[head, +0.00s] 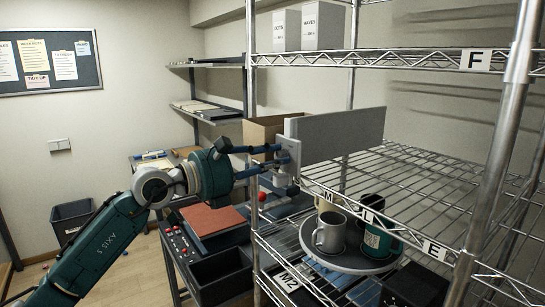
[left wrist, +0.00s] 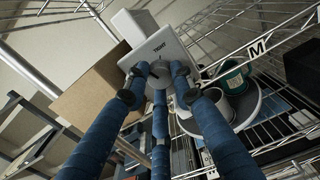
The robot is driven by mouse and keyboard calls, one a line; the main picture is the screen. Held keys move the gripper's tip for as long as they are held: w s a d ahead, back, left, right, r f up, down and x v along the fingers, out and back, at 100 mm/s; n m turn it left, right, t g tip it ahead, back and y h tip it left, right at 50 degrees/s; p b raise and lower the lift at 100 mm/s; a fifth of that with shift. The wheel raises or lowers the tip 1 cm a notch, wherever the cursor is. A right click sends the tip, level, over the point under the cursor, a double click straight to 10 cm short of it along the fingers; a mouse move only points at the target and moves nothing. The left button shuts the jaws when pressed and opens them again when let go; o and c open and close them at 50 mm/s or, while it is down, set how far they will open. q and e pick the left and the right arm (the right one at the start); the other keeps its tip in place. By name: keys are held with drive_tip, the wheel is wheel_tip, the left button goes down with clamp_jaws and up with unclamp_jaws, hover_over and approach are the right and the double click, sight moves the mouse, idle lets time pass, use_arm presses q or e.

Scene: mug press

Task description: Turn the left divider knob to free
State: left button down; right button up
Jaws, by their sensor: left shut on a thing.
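The grey divider (head: 345,133) stands upright on the wire shelf at the rack's left side. Its light grey end plate (head: 291,152) faces my left arm. In the left wrist view the end plate (left wrist: 163,44) carries a small label that seems to read "TIGHT". My left gripper (head: 284,166) comes in from the left and its blue fingers (left wrist: 158,76) close around the left divider knob at the plate. The fingers hide most of the knob, so its exact angle cannot be told. My right gripper is in neither view.
A round tray (head: 350,263) below the shelf edge carries a grey mug (head: 328,233) and a dark green mug (head: 376,241). A cardboard box (head: 262,133) stands behind the gripper. Rack posts (head: 497,150) stand at right. A bench (head: 205,235) with a brown pad stands below my arm.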

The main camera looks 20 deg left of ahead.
use_arm(q)
drive_tip(key=shift+d+f+n+p, duration=0.15)
drive_tip(key=shift+n+p, duration=0.1)
drive_tip(key=shift+n, duration=0.5)
drive_tip(key=shift+a+f+n+p, duration=0.15)
drive_tip(key=shift+n+p, duration=0.1)
drive_tip(key=shift+n, duration=0.5)
drive_tip(key=shift+d, duration=0.1)
drive_tip(key=c, duration=1.5)
unclamp_jaws()
drive_tip(key=shift+o, duration=0.2)
drive_tip(key=shift+r, duration=0.1)
